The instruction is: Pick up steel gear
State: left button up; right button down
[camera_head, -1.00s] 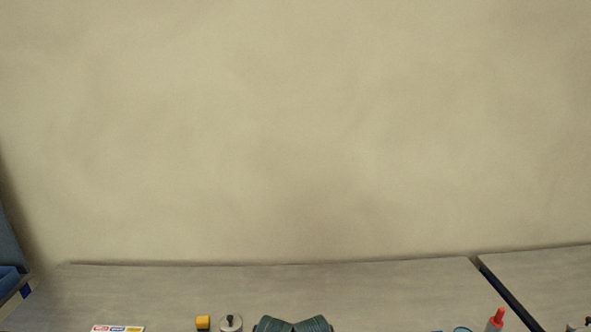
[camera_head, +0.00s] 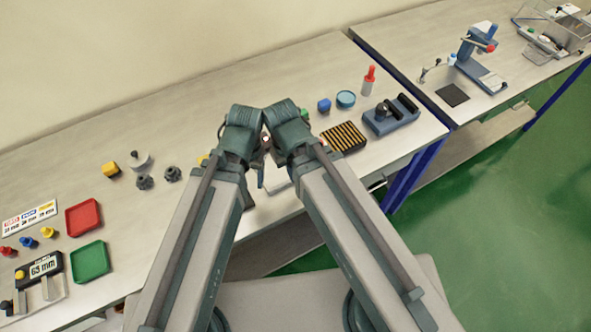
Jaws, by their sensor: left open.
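Two dark grey, toothed gear-like pieces stand side by side on the bench at the left: one gear (camera_head: 144,182) and another gear (camera_head: 172,174). I cannot tell for sure which one is the steel gear. Both stand clear of my arms. My two arms rise from the bottom and fold close together at the middle. My left gripper (camera_head: 262,172) shows only in small part between them, open, well to the right of the gears. My right gripper is hidden behind the arm links.
A red tray (camera_head: 83,217) and a green tray (camera_head: 90,262) lie at left. A striped black tray (camera_head: 344,137) and a blue fixture (camera_head: 391,116) stand at right.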

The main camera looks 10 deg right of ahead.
aim_at(144, 182)
jog(key=u, duration=1.25)
